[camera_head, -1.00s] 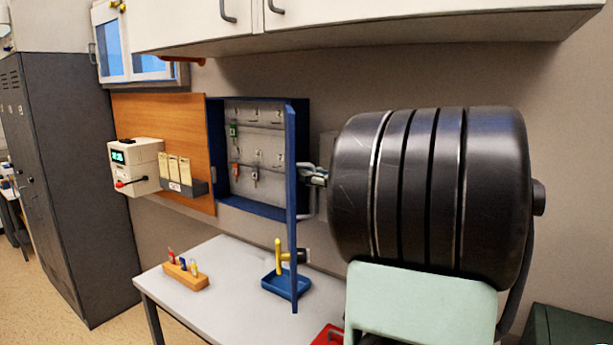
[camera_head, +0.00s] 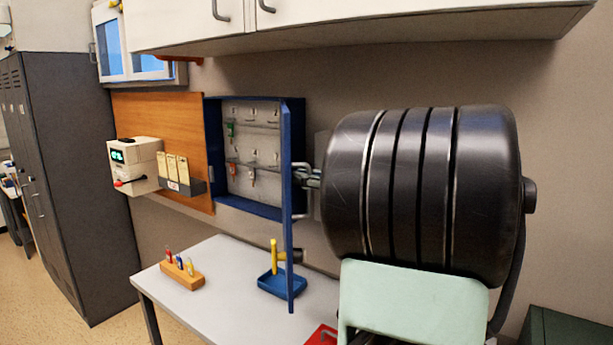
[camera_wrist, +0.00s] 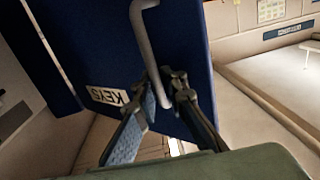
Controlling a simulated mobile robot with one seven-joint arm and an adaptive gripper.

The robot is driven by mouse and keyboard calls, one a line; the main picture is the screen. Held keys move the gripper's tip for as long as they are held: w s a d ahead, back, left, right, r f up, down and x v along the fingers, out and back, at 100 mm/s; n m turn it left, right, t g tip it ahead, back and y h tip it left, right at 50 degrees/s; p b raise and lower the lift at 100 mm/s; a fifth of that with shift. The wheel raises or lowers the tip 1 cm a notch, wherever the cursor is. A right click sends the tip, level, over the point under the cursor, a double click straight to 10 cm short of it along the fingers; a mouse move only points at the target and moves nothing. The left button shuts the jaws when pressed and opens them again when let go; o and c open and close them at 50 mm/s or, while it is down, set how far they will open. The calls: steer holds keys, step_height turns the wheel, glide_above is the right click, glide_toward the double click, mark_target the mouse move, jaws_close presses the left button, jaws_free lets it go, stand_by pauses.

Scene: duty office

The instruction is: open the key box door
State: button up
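The blue key box (camera_head: 256,209) hangs on the wall with its interior in view; keys hang on hooks inside. Its blue door (camera_head: 287,210) stands swung out from the right side, seen nearly edge-on in the head view. In the wrist view the door (camera_wrist: 190,40) shows its outer face with a KEYS label (camera_wrist: 107,96) and a grey bar handle (camera_wrist: 147,50). My gripper (camera_wrist: 163,85) has one finger on each side of the handle, close against it. In the head view my gripper (camera_head: 309,175) is at the door's right, mostly hidden by my dark arm.
Below is a grey table (camera_head: 221,268) with a wooden block (camera_head: 181,275) of small items and a blue tray (camera_head: 276,287), partly behind the door. White cabinets (camera_head: 350,25) hang overhead. A pale green chair back (camera_head: 415,305) is near my arm. A wooden board (camera_head: 163,120) is left of the box.

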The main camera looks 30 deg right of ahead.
steer(key=shift+o, duration=0.2)
steer(key=shift+s+r, duration=0.1)
steer(key=shift+r, duration=0.05)
steer(key=shift+s+d, duration=0.2)
steer(key=shift+s, duration=0.05)
steer(key=v, duration=1.1)
steer(key=shift+s, duration=0.2)
steer(key=shift+w+d, duration=0.1)
